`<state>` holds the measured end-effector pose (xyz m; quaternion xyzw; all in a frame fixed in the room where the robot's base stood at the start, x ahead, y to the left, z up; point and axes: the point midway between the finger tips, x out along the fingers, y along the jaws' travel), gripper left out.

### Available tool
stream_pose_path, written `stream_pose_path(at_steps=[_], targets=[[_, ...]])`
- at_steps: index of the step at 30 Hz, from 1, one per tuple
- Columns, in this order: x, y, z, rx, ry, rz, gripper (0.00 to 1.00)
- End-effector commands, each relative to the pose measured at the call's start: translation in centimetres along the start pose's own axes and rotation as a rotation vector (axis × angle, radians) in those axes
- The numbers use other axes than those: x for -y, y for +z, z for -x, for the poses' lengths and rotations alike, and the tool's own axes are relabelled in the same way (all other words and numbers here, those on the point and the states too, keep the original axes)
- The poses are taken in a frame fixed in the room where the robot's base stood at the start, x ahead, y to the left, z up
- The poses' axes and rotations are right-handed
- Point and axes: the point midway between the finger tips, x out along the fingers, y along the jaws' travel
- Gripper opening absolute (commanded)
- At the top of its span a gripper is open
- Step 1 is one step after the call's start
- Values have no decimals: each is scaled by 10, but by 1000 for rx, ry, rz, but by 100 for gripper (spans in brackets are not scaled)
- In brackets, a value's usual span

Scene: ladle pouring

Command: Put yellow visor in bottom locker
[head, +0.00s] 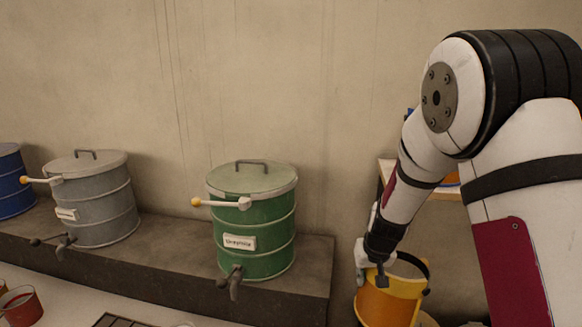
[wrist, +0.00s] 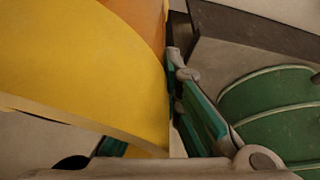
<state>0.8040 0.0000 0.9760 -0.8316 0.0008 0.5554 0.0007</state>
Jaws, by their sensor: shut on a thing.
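The yellow visor (head: 389,308) hangs at the lower right of the head view, with an orange front and a dark band at its top. My gripper (head: 378,272) is shut on its upper rim. In the wrist view the visor (wrist: 75,60) fills the left side, up against the green-padded fingers of my gripper (wrist: 170,105). One finger is mostly hidden behind the visor. A pale shelf unit (head: 448,190) with items on it shows partly behind my arm; I cannot tell whether it is the locker. No bottom compartment is clearly visible.
A green drum (head: 262,238) with a tap stands left of the visor on a dark ledge (head: 312,281). A grey drum (head: 105,205) and a blue drum (head: 12,185) stand further left. A red bucket (head: 20,307) is at bottom left. The wall above is bare.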

Motion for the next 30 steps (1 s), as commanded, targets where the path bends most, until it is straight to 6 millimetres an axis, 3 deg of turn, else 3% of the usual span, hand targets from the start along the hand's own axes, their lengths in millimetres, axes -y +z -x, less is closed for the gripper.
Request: stream_pose_path(at_steps=[6,12,30], targets=[[-2,52,0,6,0,-4,0],[0,86,4,1,0,1,0],[0,91,4,0,0,3,0]])
